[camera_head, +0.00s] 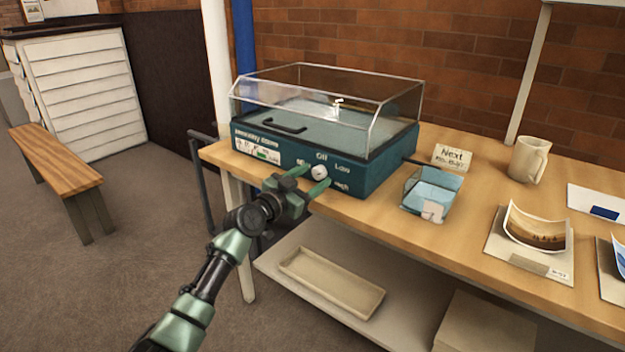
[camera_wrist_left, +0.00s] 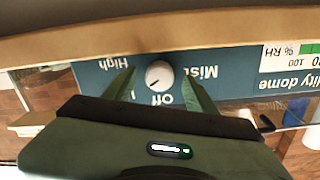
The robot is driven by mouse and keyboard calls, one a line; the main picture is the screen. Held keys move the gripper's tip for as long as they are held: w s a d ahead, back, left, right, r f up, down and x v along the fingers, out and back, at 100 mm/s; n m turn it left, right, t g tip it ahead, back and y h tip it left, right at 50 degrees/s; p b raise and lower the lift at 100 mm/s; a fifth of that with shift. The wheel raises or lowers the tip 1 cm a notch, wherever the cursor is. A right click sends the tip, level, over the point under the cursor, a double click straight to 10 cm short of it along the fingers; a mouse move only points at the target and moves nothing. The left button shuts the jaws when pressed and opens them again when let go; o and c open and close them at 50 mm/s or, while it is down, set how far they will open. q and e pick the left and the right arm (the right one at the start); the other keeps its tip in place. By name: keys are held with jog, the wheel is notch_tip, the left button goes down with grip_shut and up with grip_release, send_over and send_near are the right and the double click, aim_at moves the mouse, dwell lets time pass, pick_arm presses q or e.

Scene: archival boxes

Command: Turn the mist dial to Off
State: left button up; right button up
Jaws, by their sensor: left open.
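The mist dial (camera_head: 319,172) is a small white round knob on the teal front panel of the humidity dome (camera_head: 370,165). Labels around it include Off above, Low and High to the right, and Mist to the left. In the wrist view the dial (camera_wrist_left: 159,75) appears with upside-down labels; I cannot tell for certain which label its mark points to. My left gripper (camera_head: 313,178) is open in front of the panel, its green fingers on either side of the dial. In the wrist view the fingers (camera_wrist_left: 160,92) show gaps to the knob. My right gripper is out of view.
The dome has a clear lid (camera_head: 330,92) with a dark handle. A clear bin (camera_head: 432,192), a note card (camera_head: 452,157), a mug (camera_head: 528,158) and a curled photo (camera_head: 537,230) stand to the right on the wooden table (camera_head: 480,240). A tray (camera_head: 332,283) lies on the shelf below.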

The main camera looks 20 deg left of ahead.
pick_arm(q)
jog(key=shift+w, duration=0.15)
grip_shut()
